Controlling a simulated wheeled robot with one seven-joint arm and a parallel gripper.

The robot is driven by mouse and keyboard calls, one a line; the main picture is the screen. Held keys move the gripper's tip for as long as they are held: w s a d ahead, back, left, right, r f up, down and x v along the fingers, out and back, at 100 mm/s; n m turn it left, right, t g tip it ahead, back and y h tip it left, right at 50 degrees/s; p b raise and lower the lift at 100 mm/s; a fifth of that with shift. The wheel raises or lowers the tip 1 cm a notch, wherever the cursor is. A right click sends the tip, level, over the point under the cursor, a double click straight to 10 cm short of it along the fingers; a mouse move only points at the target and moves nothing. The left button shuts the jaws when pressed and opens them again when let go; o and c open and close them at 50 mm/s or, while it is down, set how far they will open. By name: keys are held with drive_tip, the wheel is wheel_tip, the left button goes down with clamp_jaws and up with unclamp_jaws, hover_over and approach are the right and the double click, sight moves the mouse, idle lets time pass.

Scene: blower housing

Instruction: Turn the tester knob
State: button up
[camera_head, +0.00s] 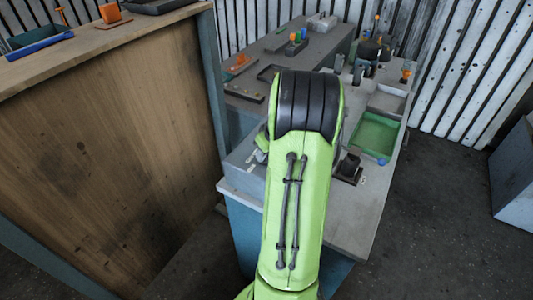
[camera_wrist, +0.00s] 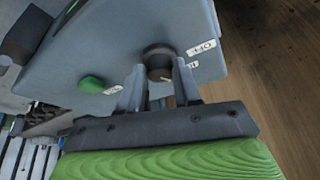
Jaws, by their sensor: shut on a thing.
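The tester knob (camera_wrist: 158,60) shows in the wrist view as a dark round knob on the grey face of the tester box (camera_wrist: 115,35). My gripper (camera_wrist: 159,86) has its two grey fingers on either side of the knob, shut on it. Small white labels, one reading "OFF" (camera_wrist: 201,47), sit right of the knob. A green button (camera_wrist: 91,84) is on the same face to the left. In the head view my green arm hides the gripper and the knob; part of the grey box (camera_head: 245,160) shows left of the arm.
A green tray (camera_head: 377,133) and a dark fixture (camera_head: 348,167) are on the grey bench (camera_head: 345,215) right of my arm. Small parts with orange tops stand farther back. A tall wooden panel (camera_head: 110,150) stands to the left. Open floor (camera_head: 440,210) lies to the right.

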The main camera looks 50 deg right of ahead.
idle(0.4)
drive_tip(key=o, duration=1.1)
drive_tip(key=shift+c, duration=0.2)
drive_tip(key=p+v, duration=0.2)
drive_tip(key=v, duration=1.3)
drive_tip(key=shift+r, duration=0.4)
drive_tip(key=shift+a, duration=0.15)
